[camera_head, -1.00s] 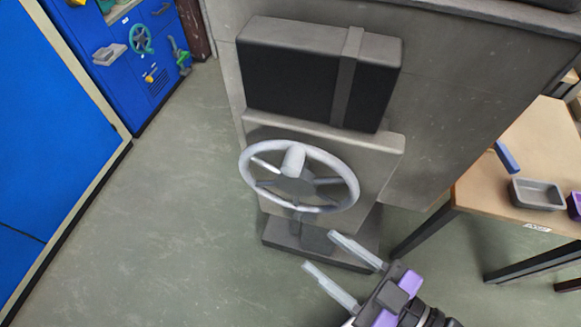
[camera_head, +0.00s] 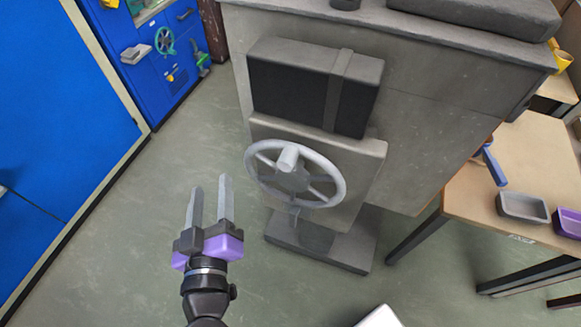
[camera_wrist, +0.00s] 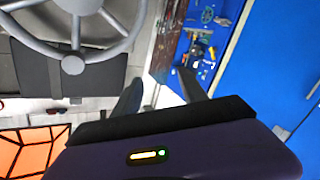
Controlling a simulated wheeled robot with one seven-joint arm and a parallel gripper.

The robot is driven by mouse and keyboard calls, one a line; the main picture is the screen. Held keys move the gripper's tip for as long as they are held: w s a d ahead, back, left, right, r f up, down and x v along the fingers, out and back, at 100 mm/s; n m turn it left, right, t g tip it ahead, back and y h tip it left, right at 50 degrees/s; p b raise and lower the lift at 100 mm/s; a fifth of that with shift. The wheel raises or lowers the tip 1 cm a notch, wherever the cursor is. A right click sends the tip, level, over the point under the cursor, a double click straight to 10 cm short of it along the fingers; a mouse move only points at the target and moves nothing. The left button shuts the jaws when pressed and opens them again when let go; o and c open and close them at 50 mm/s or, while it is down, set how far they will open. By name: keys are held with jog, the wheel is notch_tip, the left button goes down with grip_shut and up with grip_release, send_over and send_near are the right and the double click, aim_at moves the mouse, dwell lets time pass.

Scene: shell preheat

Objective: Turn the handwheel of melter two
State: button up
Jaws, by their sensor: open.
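A large grey handwheel (camera_head: 297,180) with several spokes and a short peg is mounted on the front of a grey machine (camera_head: 360,155). It also shows at the upper left of the wrist view (camera_wrist: 75,48). A smaller teal handwheel (camera_head: 164,41) is on a blue cabinet far off at the upper left. I see no label telling which is melter two. My gripper (camera_head: 211,182) is open and empty, left of the grey wheel and apart from it, fingers pointing up in the head view. In the wrist view its fingers (camera_wrist: 161,80) have nothing between them.
A blue panel (camera_head: 50,110) runs along the left. A wooden table (camera_head: 480,190) with a grey tray (camera_head: 523,207) and a purple tray (camera_head: 568,222) stands at the right. Green floor (camera_head: 170,165) is clear left of the machine.

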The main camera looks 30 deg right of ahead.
aim_at(284, 167)
jog(key=s+d+r+m+g+h, duration=0.2)
jog(key=s+d+m+g+h, duration=0.3)
jog(key=s+d+m+h, duration=0.25)
jog(key=shift+m, duration=0.25)
jog(key=x, duration=0.2)
jog(key=p+x, duration=0.1)
jog(key=x, duration=0.2)
jog(key=p+x, duration=0.1)
jog(key=x, duration=0.2)
jog(key=shift+w+f, duration=0.1)
jog(key=shift+f, duration=0.25)
grip_shut()
dwell(0.4)
